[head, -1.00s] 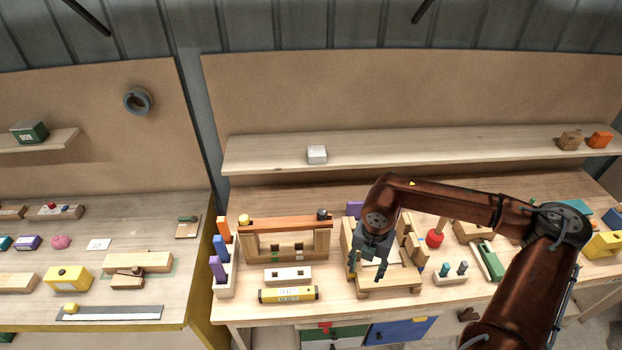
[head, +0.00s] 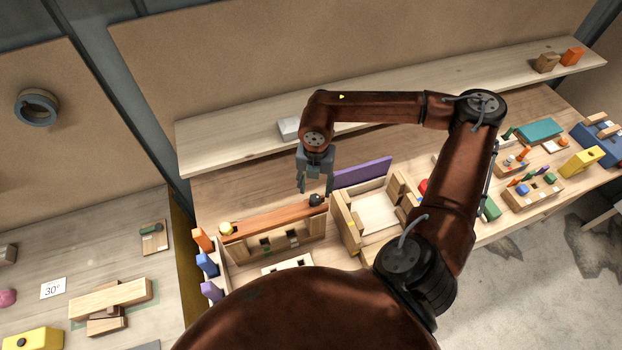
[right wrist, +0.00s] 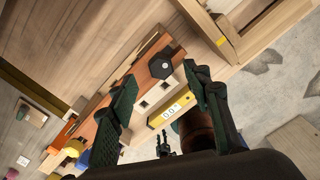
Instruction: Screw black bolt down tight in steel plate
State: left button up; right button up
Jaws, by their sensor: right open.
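The black bolt (head: 317,199) stands at the right end of a reddish-brown bar (head: 275,221) on a wooden frame. In the right wrist view the hexagonal head of the black bolt (right wrist: 161,66) lies between the open fingertips, a little beyond them. My right gripper (head: 315,190) is open and empty, pointing down just above the bolt, with a gap seeming to remain. I cannot make out a steel plate. A small dark two-pronged shape (right wrist: 164,146) low in the right wrist view may be my left gripper; its state is unclear.
A yellow knob (head: 225,229) sits at the bar's left end. Coloured blocks (head: 205,262) stand left of the frame. A wooden tray (head: 375,213) and purple board (head: 362,172) stand close on the right. The shelf (head: 230,145) with a white box (head: 289,129) is behind my gripper.

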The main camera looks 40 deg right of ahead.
aim_at(315, 198)
notch_tip(315, 198, down, 5)
jog(key=shift+r+p, duration=0.1)
jog(key=shift+p, duration=0.55)
pick_arm(q)
jog(key=shift+w+r, duration=0.25)
jog(key=shift+r, duration=0.25)
jog(key=shift+w+r, duration=0.25)
jog(key=shift+r, duration=0.2)
pick_arm(e)
jog(key=shift+s+f, duration=0.15)
jog(key=shift+f, duration=0.65)
jog(key=shift+c, duration=0.3)
pick_arm(q)
jog(key=shift+s, duration=0.2)
pick_arm(e)
grip_shut()
